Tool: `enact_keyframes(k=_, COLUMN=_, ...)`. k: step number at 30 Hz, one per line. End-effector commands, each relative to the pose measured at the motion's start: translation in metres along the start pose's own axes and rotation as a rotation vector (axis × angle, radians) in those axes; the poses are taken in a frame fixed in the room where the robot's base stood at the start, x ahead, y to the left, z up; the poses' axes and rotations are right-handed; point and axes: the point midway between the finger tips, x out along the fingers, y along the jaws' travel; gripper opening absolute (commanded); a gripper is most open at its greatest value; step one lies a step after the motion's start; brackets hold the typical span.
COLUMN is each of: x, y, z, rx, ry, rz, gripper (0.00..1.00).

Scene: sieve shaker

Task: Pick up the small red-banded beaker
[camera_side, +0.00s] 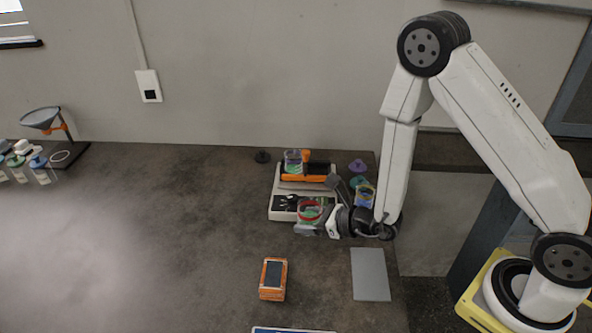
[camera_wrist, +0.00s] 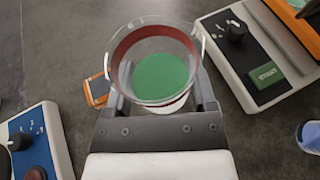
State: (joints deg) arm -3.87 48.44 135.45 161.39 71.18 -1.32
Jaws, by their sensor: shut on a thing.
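The small red-banded beaker (camera_side: 309,209) is clear with a red band near its rim. In the wrist view the beaker (camera_wrist: 154,62) shows from above, with a green disc of material inside. My gripper (camera_side: 318,222) is shut on the beaker; in the wrist view its two fingers (camera_wrist: 160,95) lie on either side of the glass. In the side view the beaker is in front of the sieve shaker (camera_side: 281,206). Whether its base touches the table cannot be told.
A banded beaker (camera_side: 292,162) stands at the shaker's orange part (camera_side: 318,170). Another beaker (camera_side: 364,195) is behind my wrist. An orange device (camera_side: 273,279) and a grey pad (camera_side: 370,274) lie nearer the front. A funnel stand (camera_side: 62,135) is far left. The table's left middle is clear.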

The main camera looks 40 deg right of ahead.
Motion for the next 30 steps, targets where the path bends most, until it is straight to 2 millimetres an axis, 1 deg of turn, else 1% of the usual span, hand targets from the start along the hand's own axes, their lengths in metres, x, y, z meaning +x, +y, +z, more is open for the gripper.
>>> enact_keyframes(k=6, x=-0.019, y=0.004, z=0.001, rx=-0.001, ry=-0.001, rz=-0.001, gripper=0.08)
enact_keyframes(k=15, x=-0.039, y=0.009, z=0.002, rx=-0.001, ry=-0.001, rz=0.000, gripper=0.08)
enact_keyframes(k=24, x=-0.051, y=0.012, z=0.002, rx=0.000, ry=-0.001, rz=0.000, gripper=0.08)
enact_keyframes(k=30, x=-0.054, y=0.012, z=0.002, rx=-0.001, ry=-0.001, rz=0.000, gripper=0.08)
